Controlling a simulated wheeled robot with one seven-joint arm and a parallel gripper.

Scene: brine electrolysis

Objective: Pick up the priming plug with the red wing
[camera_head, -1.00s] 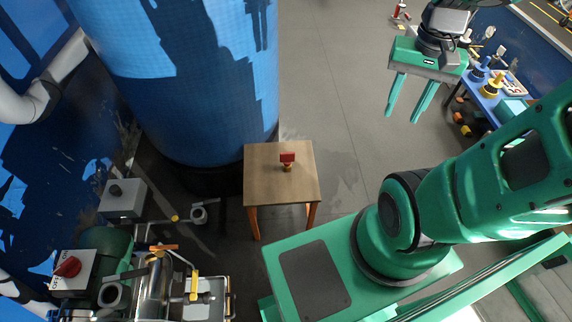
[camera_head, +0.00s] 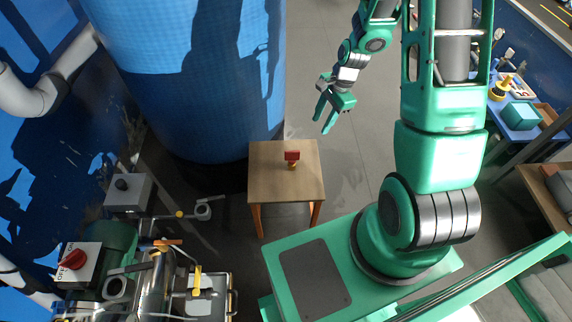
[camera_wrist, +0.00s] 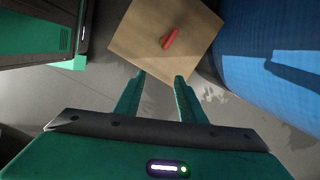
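The priming plug with the red wing (camera_head: 292,156) stands on a small wooden table (camera_head: 268,186), with a yellowish part below its wing. In the wrist view the red wing (camera_wrist: 170,39) shows from above on the table top (camera_wrist: 140,42), ahead of my fingertips. My gripper (camera_head: 324,119) is open and empty, in the air beyond the table's back right corner. Its two green fingers are apart in the wrist view (camera_wrist: 160,76), and nothing is between them.
A large blue tank (camera_head: 195,90) stands close behind the table on the left. Piping, a grey box (camera_head: 128,193) and a red-knobbed switch box (camera_head: 80,268) are at the lower left. A blue bench (camera_head: 518,122) with several items is at the right. Floor right of the table is clear.

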